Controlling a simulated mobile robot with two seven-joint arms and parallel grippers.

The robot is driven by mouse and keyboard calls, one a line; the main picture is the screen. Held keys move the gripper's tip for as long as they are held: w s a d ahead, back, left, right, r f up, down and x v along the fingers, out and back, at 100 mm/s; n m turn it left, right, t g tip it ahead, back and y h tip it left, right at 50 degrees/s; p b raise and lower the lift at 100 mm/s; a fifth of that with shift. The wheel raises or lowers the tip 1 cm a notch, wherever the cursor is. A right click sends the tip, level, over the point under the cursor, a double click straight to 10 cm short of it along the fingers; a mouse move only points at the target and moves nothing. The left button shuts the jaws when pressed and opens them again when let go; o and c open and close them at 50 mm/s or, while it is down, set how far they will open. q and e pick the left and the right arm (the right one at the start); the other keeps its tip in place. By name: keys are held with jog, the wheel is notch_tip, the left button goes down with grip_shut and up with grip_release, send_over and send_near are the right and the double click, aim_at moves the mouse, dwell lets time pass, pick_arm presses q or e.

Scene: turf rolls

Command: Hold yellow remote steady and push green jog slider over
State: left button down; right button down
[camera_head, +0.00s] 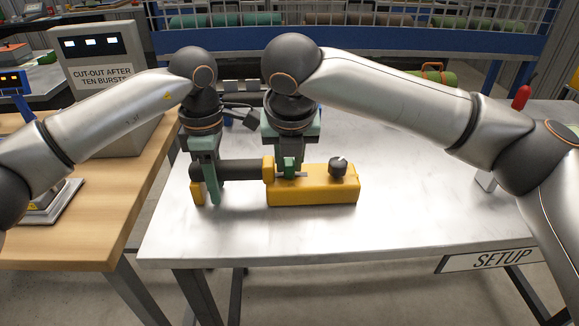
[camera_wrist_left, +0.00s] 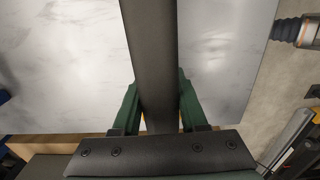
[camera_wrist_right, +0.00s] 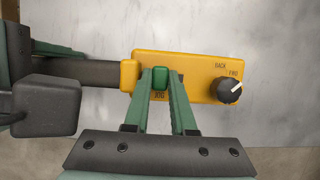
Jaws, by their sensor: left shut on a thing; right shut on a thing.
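The yellow remote (camera_head: 312,192) lies on the pale table, its dark grip bar (camera_head: 243,171) reaching left to a yellow end piece (camera_head: 197,192). My left gripper (camera_head: 207,180) is shut around the bar near that end; the left wrist view shows the dark bar (camera_wrist_left: 150,50) between both green fingers. The green jog slider (camera_wrist_right: 160,78) sits near the left end of the remote's top in the right wrist view. My right gripper (camera_wrist_right: 160,82) is shut on it, with a fingertip at each side. The fingers partly hide the slider and its slot.
A black knob (camera_wrist_right: 230,91) with a white mark stands right of the slider, near the BACK and FWD lettering. A wooden bench (camera_head: 100,215) with a grey box (camera_head: 100,75) stands left. A blue rack (camera_head: 430,45) runs behind.

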pick_arm(q)
jog(key=shift+s+d+f, duration=0.1)
jog(key=shift+d+f, duration=0.05)
jog(key=shift+f, duration=0.15)
pick_arm(e)
jog(key=shift+a, duration=0.3)
jog(key=c, duration=0.7)
grip_release()
jog(key=shift+o, duration=0.2)
jog(key=shift+s, duration=0.1)
jog(key=v, duration=1.2)
jog(key=shift+d, duration=0.25)
pick_arm(q)
jog(key=shift+c, duration=1.8)
grip_release()
jog(key=shift+r, duration=0.15)
jog(key=shift+r, duration=0.15)
